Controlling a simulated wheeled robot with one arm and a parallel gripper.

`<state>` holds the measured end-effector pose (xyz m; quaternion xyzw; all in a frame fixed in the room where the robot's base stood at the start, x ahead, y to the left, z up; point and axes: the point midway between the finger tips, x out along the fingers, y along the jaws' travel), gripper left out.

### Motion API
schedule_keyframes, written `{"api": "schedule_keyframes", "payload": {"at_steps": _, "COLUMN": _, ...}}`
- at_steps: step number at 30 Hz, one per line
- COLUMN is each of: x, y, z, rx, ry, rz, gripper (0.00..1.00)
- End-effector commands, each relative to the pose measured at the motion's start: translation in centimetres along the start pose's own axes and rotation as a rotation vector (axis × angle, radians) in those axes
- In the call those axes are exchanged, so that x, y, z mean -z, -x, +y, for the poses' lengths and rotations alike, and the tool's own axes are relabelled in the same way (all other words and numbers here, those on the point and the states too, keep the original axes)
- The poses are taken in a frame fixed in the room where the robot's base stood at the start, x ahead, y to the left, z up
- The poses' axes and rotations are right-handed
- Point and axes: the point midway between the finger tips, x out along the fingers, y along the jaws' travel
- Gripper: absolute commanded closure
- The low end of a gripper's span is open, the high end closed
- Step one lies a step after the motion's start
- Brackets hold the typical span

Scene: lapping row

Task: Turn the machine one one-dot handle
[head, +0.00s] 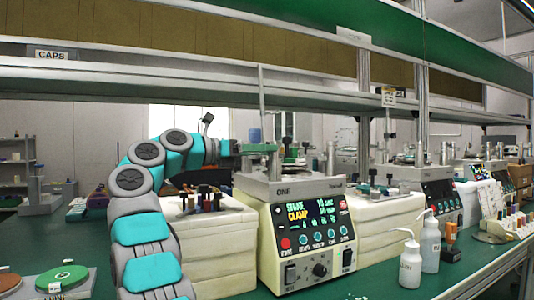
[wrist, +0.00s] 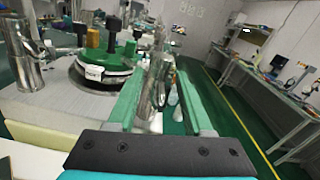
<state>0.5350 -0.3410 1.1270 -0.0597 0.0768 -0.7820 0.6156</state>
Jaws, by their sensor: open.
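Machine one (head: 312,225) is a cream box with a dark lit panel and "ONE" on its grey top. My gripper (head: 272,148) is over its left top, open, with green fingers. In the wrist view my gripper (wrist: 160,62) has its two green fingers apart, with a shiny metal post (wrist: 154,85) showing between them; I cannot tell whether they touch it. Left of the fingers, a round plate (wrist: 92,76) with a white label carries a black-topped handle (wrist: 113,24) and a brass piece (wrist: 93,38). I cannot make out dots on any handle.
White bottles (head: 409,263) stand on the green bench right of machine one. A stack of pale slabs (head: 217,240) is left of it. A shelf (head: 200,85) runs above. Further machines (head: 438,195) stand along the row.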

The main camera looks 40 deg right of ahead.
Motion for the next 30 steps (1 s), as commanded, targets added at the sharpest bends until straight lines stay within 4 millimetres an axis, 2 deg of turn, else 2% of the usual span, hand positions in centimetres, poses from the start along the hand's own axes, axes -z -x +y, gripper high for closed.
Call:
{"api": "schedule_keyframes", "payload": {"at_steps": 4, "x": -0.01, "y": -1.29, "z": 0.07, "rx": -0.001, "ry": 0.001, "rz": -0.002, "gripper": 0.49}}
{"api": "schedule_keyframes", "payload": {"at_steps": 11, "x": -0.01, "y": -1.45, "z": 0.13, "rx": -0.002, "ry": 0.001, "rz": -0.002, "gripper": 0.49}}
{"api": "schedule_keyframes", "payload": {"at_steps": 25, "x": 0.01, "y": -1.43, "z": 0.13, "rx": -0.002, "ry": 0.002, "rz": -0.002, "gripper": 1.0}}
{"api": "schedule_keyframes", "payload": {"at_steps": 30, "x": 0.01, "y": -1.42, "z": 0.14, "rx": -0.002, "ry": 0.002, "rz": -0.002, "gripper": 1.0}}
